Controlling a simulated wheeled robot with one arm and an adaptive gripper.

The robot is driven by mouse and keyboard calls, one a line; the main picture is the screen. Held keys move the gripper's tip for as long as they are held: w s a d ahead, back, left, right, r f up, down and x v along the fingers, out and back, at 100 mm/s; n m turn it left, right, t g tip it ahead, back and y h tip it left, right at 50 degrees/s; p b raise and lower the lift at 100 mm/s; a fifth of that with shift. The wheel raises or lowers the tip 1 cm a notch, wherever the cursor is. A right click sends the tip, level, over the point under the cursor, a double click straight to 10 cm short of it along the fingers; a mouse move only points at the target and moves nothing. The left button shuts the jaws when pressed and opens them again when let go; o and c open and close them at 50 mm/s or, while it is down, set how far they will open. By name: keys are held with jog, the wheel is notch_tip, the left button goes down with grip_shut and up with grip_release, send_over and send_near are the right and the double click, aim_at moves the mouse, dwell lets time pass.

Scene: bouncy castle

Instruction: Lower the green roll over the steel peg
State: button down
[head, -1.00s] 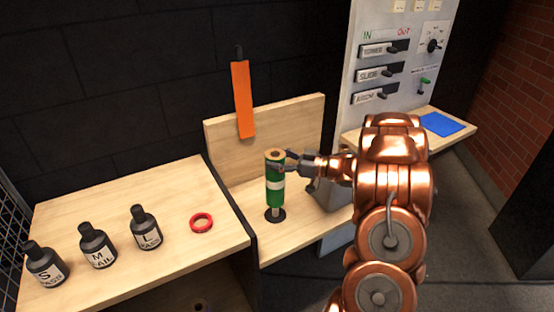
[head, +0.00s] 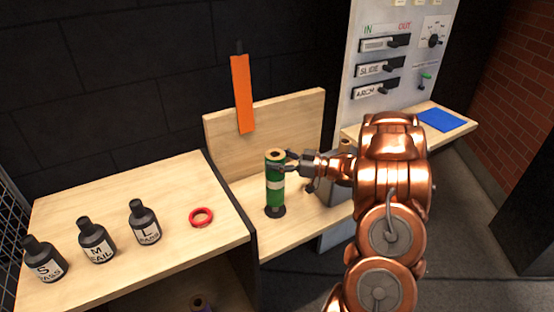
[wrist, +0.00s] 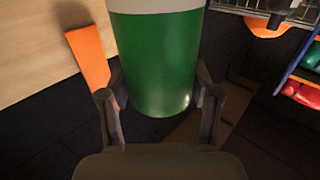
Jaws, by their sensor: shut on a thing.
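The green roll (head: 275,187) has a white band and a brown core showing at its top. It stands upright on the lower wooden bench, around the steel peg, which it now hides. Its lower end is at or just above the peg's dark round base (head: 275,212); I cannot tell if they touch. My gripper (head: 280,164) is shut on the roll's upper part from the right. In the wrist view the roll (wrist: 155,60) fills the space between my two fingers (wrist: 160,98).
An orange strip (head: 242,95) hangs by the wooden backboard (head: 290,117). Several black bottles (head: 96,243) and a red ring (head: 201,217) stand on the left bench. A grey object (head: 325,196) is right of the roll, partly behind my arm. A control panel (head: 385,65) rises behind.

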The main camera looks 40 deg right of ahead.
jog(key=shift+f+b, duration=0.95)
jog(key=shift+f, duration=1.1)
dwell(0.8)
jog(key=shift+c, duration=0.7)
grip_release()
jog(key=v, duration=1.2)
